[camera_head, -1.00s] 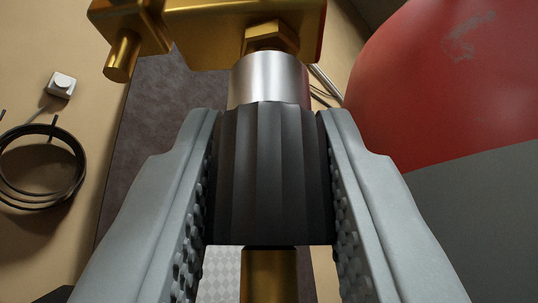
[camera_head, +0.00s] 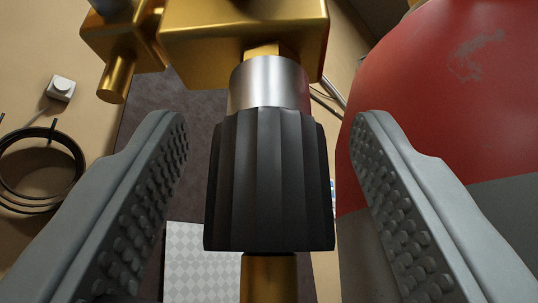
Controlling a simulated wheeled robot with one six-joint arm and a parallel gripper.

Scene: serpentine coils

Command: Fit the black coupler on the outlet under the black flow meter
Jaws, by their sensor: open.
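The black ribbed coupler (camera_head: 268,185) is upright in the middle of the view. Above it is a silver metal collar (camera_head: 269,84), which meets the underside of a brass body (camera_head: 245,35) at the top. A brass stem (camera_head: 269,278) shows below the coupler. My gripper (camera_head: 268,130) is open, one grey studded finger on each side of the coupler, with a clear gap on both sides. The black flow meter cannot be made out; the joint inside the collar is hidden.
A large red and grey rounded body (camera_head: 450,110) stands close behind the right finger. A black coiled cable (camera_head: 40,165) and a white wall box (camera_head: 61,88) are on the tan wall at left. A pale checkered surface (camera_head: 200,260) shows low behind the coupler.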

